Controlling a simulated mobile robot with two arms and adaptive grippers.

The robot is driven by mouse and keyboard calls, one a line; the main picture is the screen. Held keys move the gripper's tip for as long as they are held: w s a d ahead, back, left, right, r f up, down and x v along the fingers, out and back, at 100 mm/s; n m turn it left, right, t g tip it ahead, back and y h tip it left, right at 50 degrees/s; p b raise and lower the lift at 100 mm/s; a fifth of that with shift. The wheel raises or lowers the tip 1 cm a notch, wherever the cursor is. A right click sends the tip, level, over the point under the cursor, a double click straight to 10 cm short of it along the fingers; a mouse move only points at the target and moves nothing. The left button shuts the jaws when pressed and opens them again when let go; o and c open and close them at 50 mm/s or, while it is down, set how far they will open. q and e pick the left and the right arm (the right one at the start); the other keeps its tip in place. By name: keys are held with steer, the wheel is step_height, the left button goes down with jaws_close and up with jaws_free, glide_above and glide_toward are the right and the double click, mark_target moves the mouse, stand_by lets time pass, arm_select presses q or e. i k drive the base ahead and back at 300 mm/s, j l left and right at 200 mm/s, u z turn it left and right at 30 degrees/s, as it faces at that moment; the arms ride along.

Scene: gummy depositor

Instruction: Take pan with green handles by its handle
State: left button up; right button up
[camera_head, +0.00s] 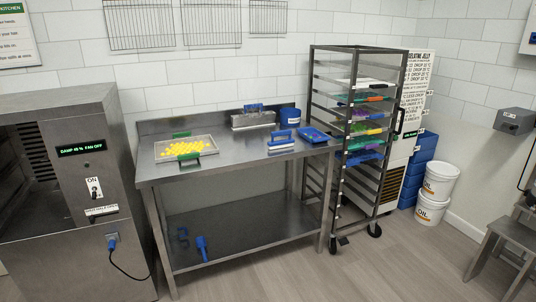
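The pan with green handles (207,142) lies flat on the left part of the steel table's top. It is a shallow tray with many yellow pieces spread over its middle. One green handle (181,135) is on its far side and another green handle (188,157) is on its near side. Neither of my grippers shows in the head view, and nothing is touching the pan.
The steel table (230,168) also bears a metal box with a blue handle (253,120), a blue tub (290,117), a blue-handled tool (281,141) and a blue tray (314,135). A grey machine (75,200) stands left, a rack (312,110) right. Floor in front is clear.

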mark_target(191, 146)
steer(key=i+j+u, duration=0.15)
steer(key=i+j, duration=0.25)
steer(key=j, duration=0.2)
steer(key=i+j+u, duration=0.2)
steer(key=i+j, duration=0.2)
steer(key=j, duration=0.2)
